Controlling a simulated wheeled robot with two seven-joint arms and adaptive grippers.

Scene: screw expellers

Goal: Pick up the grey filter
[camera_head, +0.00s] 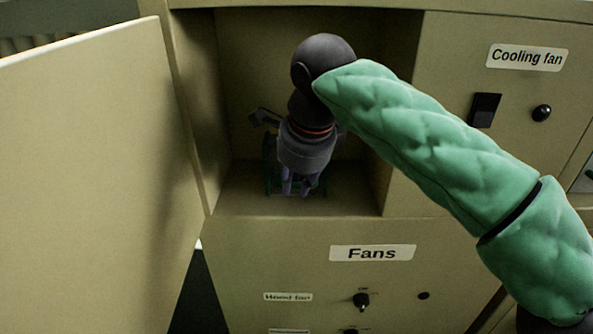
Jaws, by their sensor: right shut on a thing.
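My right gripper (298,187) reaches down inside the open cabinet compartment, at the end of my green-sleeved arm. Its two fingers point down near the compartment floor, shut on the filter. Only thin dark, greenish edges of the filter (269,155) show beside and behind the fingers. The gripper body and wrist hide most of it, so its grey colour and full shape cannot be made out. I cannot tell whether it touches the floor. My left gripper is not in view.
The compartment (345,203) has walls close on both sides and a front sill. Its door (90,160) stands open at the left. A "Fans" panel (320,285) with knobs lies below. A "Cooling fan" panel (500,110) with a black switch is at the right, partly behind my arm.

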